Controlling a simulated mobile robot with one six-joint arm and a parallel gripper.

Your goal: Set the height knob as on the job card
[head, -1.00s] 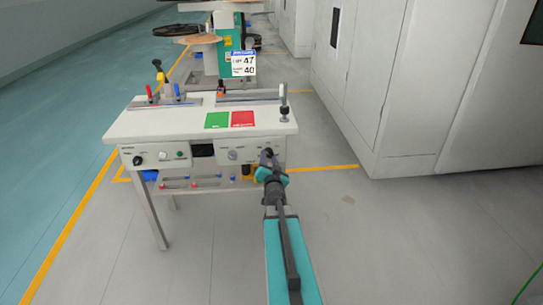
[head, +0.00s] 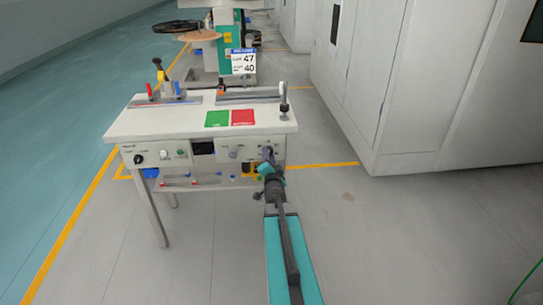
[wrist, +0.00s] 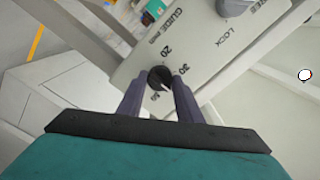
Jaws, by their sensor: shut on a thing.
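The black knob (wrist: 160,78) sits on the pale front panel marked "GUIDE mm", with 20 and 30 printed around it. A white pointer mark shows on the knob, on the side toward 30 and a blurred number. My gripper (wrist: 158,92) is shut on the knob, one finger on each side. In the head view my gripper (head: 267,153) reaches the right end of the bench's front panel and hides the knob. The job card (head: 243,62) stands behind the bench and shows 47 above 40.
A grey knob (wrist: 236,5) marked LOCK is beside the held knob. The bench (head: 150,122) carries green (head: 217,119) and red (head: 243,117) pads. White cabinets (head: 400,80) stand at the right; the floor at the left is open.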

